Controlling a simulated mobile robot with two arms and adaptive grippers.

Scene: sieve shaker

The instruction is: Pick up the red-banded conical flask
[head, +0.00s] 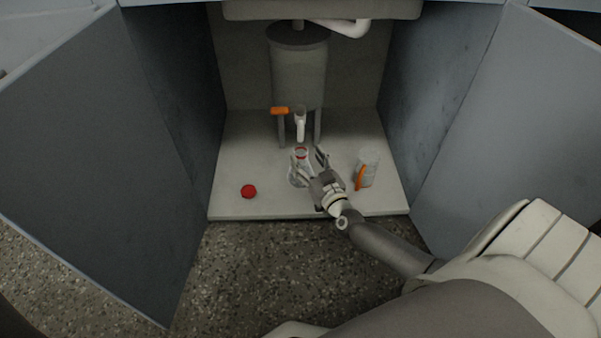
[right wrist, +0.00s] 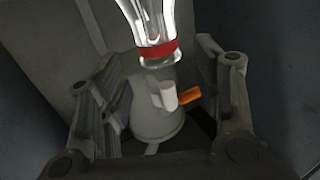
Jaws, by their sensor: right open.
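The red-banded conical flask (head: 301,154) is clear glass with a red band at its neck. It stands upright on the cabinet floor, below the white spout of a grey tank. My right gripper (head: 309,163) is open at the flask. In the head view one finger overlaps the flask's front and the other is to its right. In the right wrist view the flask (right wrist: 154,30) shows at the top, between the open fingers (right wrist: 160,70); contact cannot be told. My left gripper is not in view.
The tank (head: 299,70) has an orange tap handle (head: 280,111) and legs behind the flask. A red cap (head: 248,191) lies to the left. A clear jug with an orange handle (head: 367,168) stands to the right. Open cabinet doors (head: 95,150) flank the space.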

